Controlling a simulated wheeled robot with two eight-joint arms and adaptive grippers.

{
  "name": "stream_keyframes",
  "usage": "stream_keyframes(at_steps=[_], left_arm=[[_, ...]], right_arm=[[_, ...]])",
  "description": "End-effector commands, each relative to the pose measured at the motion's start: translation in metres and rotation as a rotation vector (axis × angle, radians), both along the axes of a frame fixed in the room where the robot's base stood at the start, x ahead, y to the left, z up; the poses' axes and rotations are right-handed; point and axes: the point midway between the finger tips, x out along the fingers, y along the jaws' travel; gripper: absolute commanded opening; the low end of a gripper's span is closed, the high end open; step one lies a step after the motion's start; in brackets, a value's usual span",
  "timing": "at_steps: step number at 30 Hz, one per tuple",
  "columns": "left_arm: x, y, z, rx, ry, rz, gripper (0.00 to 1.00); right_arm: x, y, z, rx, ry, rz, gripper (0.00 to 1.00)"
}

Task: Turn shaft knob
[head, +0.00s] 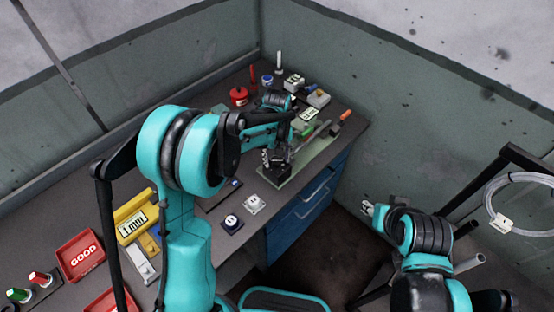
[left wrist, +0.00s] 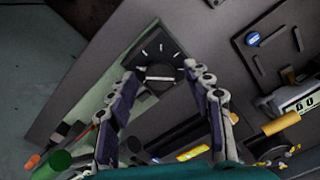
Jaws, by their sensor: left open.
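A black block with a round shaft knob (left wrist: 160,73) and white tick marks shows in the left wrist view. In the head view the black block (head: 277,172) stands at the front end of a pale green plate (head: 300,168), partly hidden by my left gripper. My left gripper (head: 272,157) is at the block. In the left wrist view its fingers (left wrist: 161,78) are open, one on each side of the knob. I cannot tell whether they touch it. My right gripper (head: 368,208) is over the floor, away from the bench, and its jaws are too small to read.
A red can (head: 239,96) and several small items stand at the back of the bench. A screwdriver with an orange handle (head: 345,115) lies behind the block. Blue drawers (head: 310,205) are below.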

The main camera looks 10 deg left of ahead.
Motion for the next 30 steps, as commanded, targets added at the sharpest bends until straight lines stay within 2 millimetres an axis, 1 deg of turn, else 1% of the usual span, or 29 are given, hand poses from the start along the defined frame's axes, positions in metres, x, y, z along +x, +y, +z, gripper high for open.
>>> stream_keyframes(at_steps=[3, 10, 11, 12, 14, 15, 16, 25, 30], left_arm=[[0.0002, 0.0000, -0.0054, 0.000, 0.000, 0.000, 0.51], [0.0001, 0.0000, -0.0054, 0.000, 0.000, 0.000, 0.51], [0.0001, 0.0000, -0.0054, 0.000, 0.000, 0.000, 0.43], [0.0001, 0.0000, -0.0053, 0.000, 0.000, 0.000, 0.32], [0.0001, 0.0000, -0.0053, 0.000, 0.000, 0.000, 0.16], [0.0001, 0.0000, -0.0053, 0.000, 0.000, 0.000, 0.06], [0.0000, 0.0000, -0.0053, 0.000, 0.000, 0.000, 0.01], [0.0000, 0.0000, -0.0054, 0.000, 0.000, -0.020, 0.01], [-0.0001, 0.0000, -0.0057, 0.000, 0.000, -0.088, 0.01]], right_arm=[[0.0000, 0.0000, -0.0011, 0.000, 0.000, 0.000, 0.40], [0.0001, 0.0000, -0.0007, 0.000, 0.000, 0.000, 0.40], [0.0001, 0.0000, -0.0007, 0.000, 0.000, 0.000, 0.40], [0.0001, 0.0000, -0.0007, 0.000, 0.000, 0.000, 0.40], [0.0001, 0.0000, -0.0007, 0.000, 0.000, 0.000, 0.40], [0.0001, 0.0000, -0.0007, 0.000, 0.000, 0.000, 0.40], [0.0001, 0.0000, -0.0007, 0.000, 0.000, 0.000, 0.40], [0.0001, 0.0000, -0.0015, 0.000, 0.000, 0.000, 0.40], [0.0001, 0.0000, -0.0037, 0.000, 0.000, 0.000, 0.40]])
